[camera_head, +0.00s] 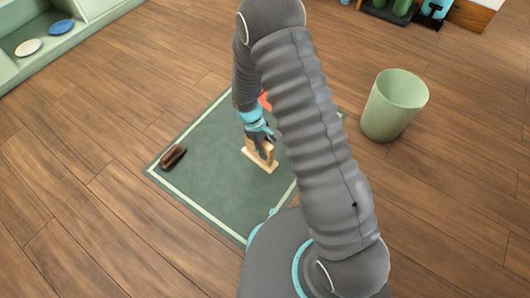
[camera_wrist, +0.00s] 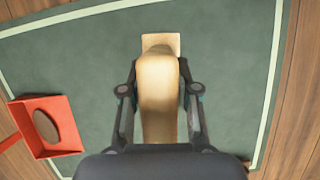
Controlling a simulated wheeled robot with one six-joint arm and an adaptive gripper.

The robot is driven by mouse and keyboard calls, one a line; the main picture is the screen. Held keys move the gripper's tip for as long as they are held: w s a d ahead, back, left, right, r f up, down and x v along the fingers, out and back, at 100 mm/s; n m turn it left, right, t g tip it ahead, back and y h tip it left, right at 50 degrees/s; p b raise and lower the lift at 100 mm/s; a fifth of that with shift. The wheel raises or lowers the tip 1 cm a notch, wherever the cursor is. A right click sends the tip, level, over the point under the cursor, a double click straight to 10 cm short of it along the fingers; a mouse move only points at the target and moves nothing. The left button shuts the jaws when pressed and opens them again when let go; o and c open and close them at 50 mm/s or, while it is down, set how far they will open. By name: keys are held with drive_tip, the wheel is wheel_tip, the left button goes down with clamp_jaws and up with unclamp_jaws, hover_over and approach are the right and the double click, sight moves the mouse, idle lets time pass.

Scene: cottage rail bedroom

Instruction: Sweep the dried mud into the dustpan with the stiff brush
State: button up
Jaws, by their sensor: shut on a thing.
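My gripper (camera_wrist: 160,105) is shut on the tan stiff brush (camera_wrist: 160,80), with one finger on each side of its upright wooden part. In the head view the brush (camera_head: 259,160) stands on or just above the green mat, its pale base downward; contact is unclear. The red dustpan (camera_wrist: 64,148) lies to the left in the wrist view, apart from the brush, with a brown oval patch (camera_wrist: 46,126), perhaps dried mud, inside it. In the head view the dustpan (camera_head: 265,100) is mostly hidden behind my arm. A dark brown lumpy thing (camera_head: 173,156) lies near the mat's left corner.
The green mat (camera_head: 215,185) has a pale border and lies on a wooden floor. A pale green bin (camera_head: 394,105) stands to the right of the mat. A green shelf unit (camera_head: 75,45) with small dishes is at the upper left.

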drive_tip(key=shift+f+b, duration=2.15)
drive_tip(key=shift+f, duration=1.4)
